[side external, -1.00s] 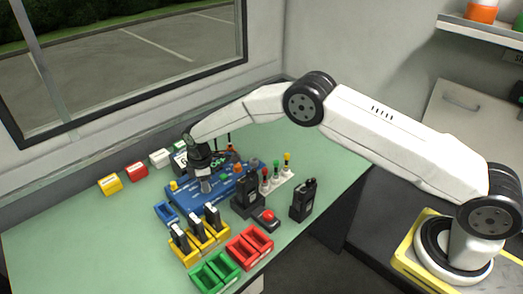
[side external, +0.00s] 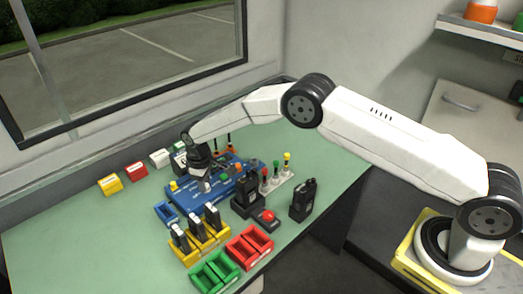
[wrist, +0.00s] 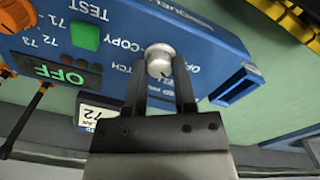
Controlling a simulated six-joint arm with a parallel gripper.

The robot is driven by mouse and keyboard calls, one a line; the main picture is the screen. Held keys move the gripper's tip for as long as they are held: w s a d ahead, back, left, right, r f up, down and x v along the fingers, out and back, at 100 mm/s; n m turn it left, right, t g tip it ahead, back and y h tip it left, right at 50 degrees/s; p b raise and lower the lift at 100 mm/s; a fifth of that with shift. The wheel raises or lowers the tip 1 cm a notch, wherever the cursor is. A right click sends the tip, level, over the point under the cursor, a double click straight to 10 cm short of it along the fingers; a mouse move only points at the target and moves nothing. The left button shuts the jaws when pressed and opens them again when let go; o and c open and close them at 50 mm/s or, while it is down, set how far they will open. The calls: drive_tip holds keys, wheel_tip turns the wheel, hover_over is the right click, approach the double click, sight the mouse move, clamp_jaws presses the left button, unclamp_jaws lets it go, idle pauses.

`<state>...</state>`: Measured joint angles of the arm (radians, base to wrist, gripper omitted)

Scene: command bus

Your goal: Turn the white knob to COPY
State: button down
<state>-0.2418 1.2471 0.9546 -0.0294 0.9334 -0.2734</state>
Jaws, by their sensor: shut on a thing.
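The white knob (wrist: 160,58) is on the blue panel (wrist: 215,55), between my two fingers in the wrist view. My gripper (wrist: 159,82) is shut on it, one finger on each side. The printed word COPY is just left of the knob in that view, with other labels partly hidden by the fingers. I cannot tell clearly which label the knob's mark faces. In the side view my gripper (side external: 205,181) is down over the blue panel (side external: 185,202), and the knob is hardly discernible there.
Black radios (side external: 247,192) stand close on the right. Yellow holders (side external: 200,235) and red (side external: 250,246) and green (side external: 216,270) bins lie in front.

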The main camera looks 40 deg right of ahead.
drive_tip(key=m, duration=1.4)
drive_tip(key=shift+m, duration=0.4)
drive_tip(key=m, duration=0.3)
drive_tip(key=shift+m, duration=0.3)
drive_tip(key=m, duration=0.3)
drive_tip(key=shift+d+m, duration=0.1)
drive_tip(key=shift+m, duration=0.2)
drive_tip(key=m, duration=0.3)
drive_tip(key=shift+m, duration=2.3)
